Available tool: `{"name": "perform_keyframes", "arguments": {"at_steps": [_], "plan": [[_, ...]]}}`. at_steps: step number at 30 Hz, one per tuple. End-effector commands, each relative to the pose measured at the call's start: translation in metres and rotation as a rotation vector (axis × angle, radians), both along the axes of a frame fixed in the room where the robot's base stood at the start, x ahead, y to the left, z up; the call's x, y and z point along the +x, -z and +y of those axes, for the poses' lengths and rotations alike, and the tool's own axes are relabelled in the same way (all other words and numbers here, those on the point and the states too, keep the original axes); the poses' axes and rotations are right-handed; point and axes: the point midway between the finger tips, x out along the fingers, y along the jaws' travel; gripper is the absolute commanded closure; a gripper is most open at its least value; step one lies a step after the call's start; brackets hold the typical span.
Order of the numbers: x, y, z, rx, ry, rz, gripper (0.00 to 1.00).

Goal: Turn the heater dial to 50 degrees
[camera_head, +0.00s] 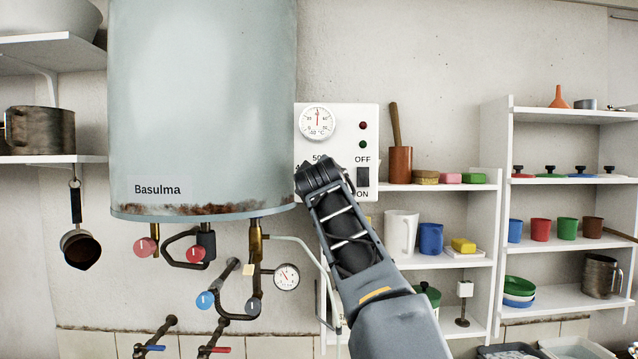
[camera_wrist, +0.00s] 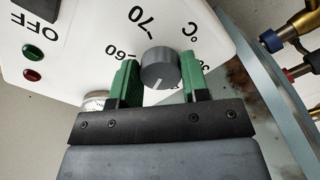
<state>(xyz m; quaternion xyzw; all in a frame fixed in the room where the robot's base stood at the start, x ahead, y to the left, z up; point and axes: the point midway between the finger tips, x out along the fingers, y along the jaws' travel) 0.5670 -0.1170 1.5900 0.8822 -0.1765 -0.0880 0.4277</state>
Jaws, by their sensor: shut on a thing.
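The heater's white control panel (camera_head: 340,112) hangs at the right of the grey tank (camera_head: 205,90). In the head view my gripper (camera_head: 316,172) covers the dial; "50" shows just above it and a "4" at its left. In the wrist view the round grey dial (camera_wrist: 160,68) sits between the green fingers of my gripper (camera_wrist: 161,62), one on each side. Its white pointer line points down toward the gripper body. "70" and a partly covered "60" show around it; the number at the line's end is hidden.
A thermometer gauge (camera_head: 318,122), red and green lamps and a black OFF/ON switch (camera_head: 363,178) share the panel. Pipes with valves and a pressure gauge (camera_head: 286,277) hang below the tank. Shelves with cups (camera_head: 431,238) and a wooden pestle in a mortar (camera_head: 400,163) stand right.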

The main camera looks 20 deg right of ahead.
Motion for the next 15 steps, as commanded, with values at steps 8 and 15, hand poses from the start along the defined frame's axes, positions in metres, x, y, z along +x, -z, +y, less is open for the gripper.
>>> {"name": "perform_keyframes", "arguments": {"at_steps": [8,15], "plan": [[-0.0024,-0.0055,0.0013,0.167,-0.004,-0.088,0.82],[-0.0024,-0.0059,0.0015,0.257,-0.005,-0.126,0.82]]}}
